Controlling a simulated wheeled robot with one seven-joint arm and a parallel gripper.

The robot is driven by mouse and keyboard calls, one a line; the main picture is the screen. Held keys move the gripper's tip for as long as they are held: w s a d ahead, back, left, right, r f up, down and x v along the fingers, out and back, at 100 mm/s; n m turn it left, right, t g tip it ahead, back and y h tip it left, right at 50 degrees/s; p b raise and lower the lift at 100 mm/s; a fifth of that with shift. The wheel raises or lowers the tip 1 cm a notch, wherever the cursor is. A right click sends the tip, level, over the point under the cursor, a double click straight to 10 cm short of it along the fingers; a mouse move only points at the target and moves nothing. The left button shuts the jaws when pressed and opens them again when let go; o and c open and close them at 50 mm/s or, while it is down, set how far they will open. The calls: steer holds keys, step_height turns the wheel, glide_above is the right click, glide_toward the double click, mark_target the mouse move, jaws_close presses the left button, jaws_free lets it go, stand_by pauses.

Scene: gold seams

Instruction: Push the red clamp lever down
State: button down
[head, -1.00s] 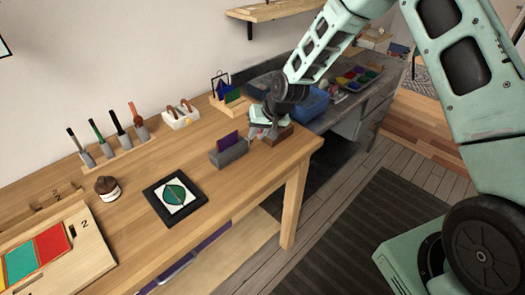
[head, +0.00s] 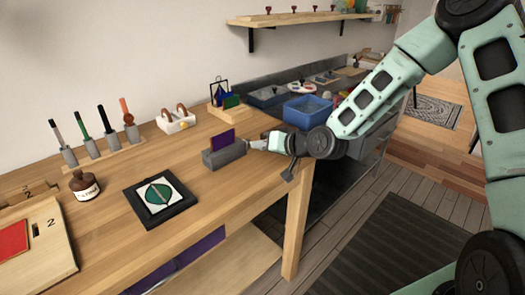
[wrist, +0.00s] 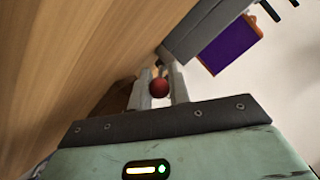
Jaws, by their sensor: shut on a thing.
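The red ball-shaped knob of the clamp lever (wrist: 159,88) shows between the two fingers of my gripper (wrist: 161,85) in the wrist view. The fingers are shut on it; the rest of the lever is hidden. In the head view my gripper (head: 262,144) lies low and nearly level at the right end of a grey clamp block (head: 225,155). A purple panel (head: 223,141) stands upright in that block. The block (wrist: 190,35) and the purple panel (wrist: 230,43) also show in the wrist view. The red knob cannot be made out in the head view.
The wooden bench (head: 220,190) ends just right of my gripper. A white caddy (head: 176,120) and a wooden rack (head: 224,105) stand behind. A blue bin (head: 307,110) sits beyond.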

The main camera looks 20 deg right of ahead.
steer(key=shift+f, duration=0.1)
stand_by(0.3)
steer(key=c, duration=1.4)
jaws_free()
steer(key=shift+o, duration=0.2)
steer(key=p+v, duration=1.6)
steer(key=v, duration=0.1)
steer(key=shift+s, duration=0.15)
steer(key=shift+d, duration=0.15)
